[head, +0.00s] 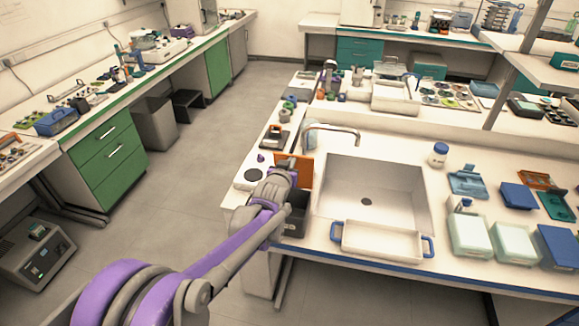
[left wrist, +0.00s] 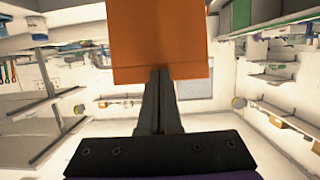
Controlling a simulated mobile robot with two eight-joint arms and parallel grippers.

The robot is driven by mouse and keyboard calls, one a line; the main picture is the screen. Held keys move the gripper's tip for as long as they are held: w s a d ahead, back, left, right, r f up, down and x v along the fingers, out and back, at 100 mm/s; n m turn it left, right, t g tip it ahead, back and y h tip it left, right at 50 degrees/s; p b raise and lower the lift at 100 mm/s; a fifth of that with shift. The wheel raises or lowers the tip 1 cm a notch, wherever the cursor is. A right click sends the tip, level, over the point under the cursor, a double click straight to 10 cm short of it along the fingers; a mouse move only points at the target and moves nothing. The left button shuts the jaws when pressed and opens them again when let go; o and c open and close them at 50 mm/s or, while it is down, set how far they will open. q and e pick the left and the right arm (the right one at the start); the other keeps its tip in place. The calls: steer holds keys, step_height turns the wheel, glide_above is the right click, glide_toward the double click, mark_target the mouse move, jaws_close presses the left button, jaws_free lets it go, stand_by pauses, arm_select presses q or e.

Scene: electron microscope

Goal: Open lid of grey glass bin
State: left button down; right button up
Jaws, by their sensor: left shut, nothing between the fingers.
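The grey glass bin (head: 294,222) stands at the left end of the sink bench, partly hidden by my left arm. Its orange lid (head: 304,172) stands roughly upright above the bin, raised from the opening. My left gripper (head: 286,163) is at the lid's upper left part in the head view. In the left wrist view, the closed fingers (left wrist: 159,75) overlap the edge of the orange lid (left wrist: 160,38), with nothing between them. I cannot tell whether the fingers touch the lid. My right gripper is not in view.
A sink (head: 370,185) lies right of the bin, with a faucet (head: 332,128) behind it and a white tray with blue handles (head: 382,240) at its front. The floor aisle (head: 200,190) on the left is clear.

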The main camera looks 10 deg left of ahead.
mark_target(293, 155)
arm_select(q)
steer(key=shift+w+r, duration=0.1)
steer(key=shift+w, duration=1.7)
steer(key=v, duration=0.7)
steer(key=shift+s+p, duration=0.25)
steer(key=shift+p, duration=0.15)
steer(key=shift+d, duration=0.1)
steer(key=s+a+f+g, duration=0.1)
steer(key=s+f+g, duration=0.2)
steer(key=s, duration=0.9)
steer(key=s+a+f+g, duration=0.1)
steer(key=s+f+g, duration=0.2)
steer(key=s, duration=1)
steer(key=s+a+f+g, duration=0.1)
steer(key=s+f+g, duration=0.2)
steer(key=s, duration=1)
steer(key=shift+s+a+f+y, duration=0.15)
steer(key=shift+f+y, duration=0.15)
steer(key=shift+f, duration=0.25)
